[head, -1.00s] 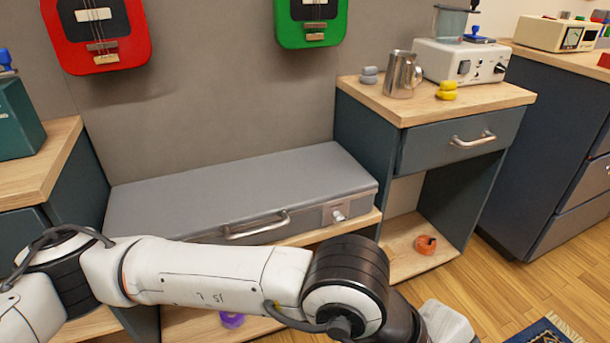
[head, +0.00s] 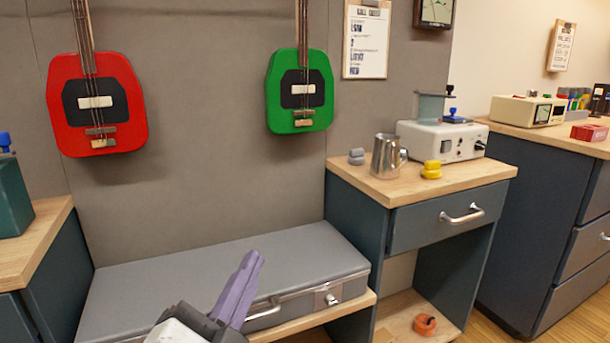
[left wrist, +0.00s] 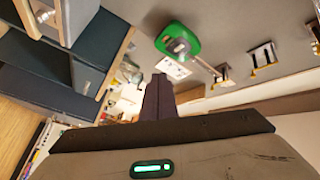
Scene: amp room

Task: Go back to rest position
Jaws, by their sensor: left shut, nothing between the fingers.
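My left gripper (head: 240,286) comes up from the bottom of the head view, its purple-grey fingers shut with nothing between them. It points up in front of the closed grey case (head: 235,262) on the low wooden shelf. In the left wrist view its shut fingers (left wrist: 158,95) show in the middle. I cannot tell whether it touches the case. My right gripper is not in view.
A red guitar (head: 97,104) and a green guitar (head: 300,91) hang on the grey wall. A metal pitcher (head: 387,156) and a white device (head: 440,140) stand on the right desk (head: 400,188). An orange object (head: 425,324) lies on its lower shelf.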

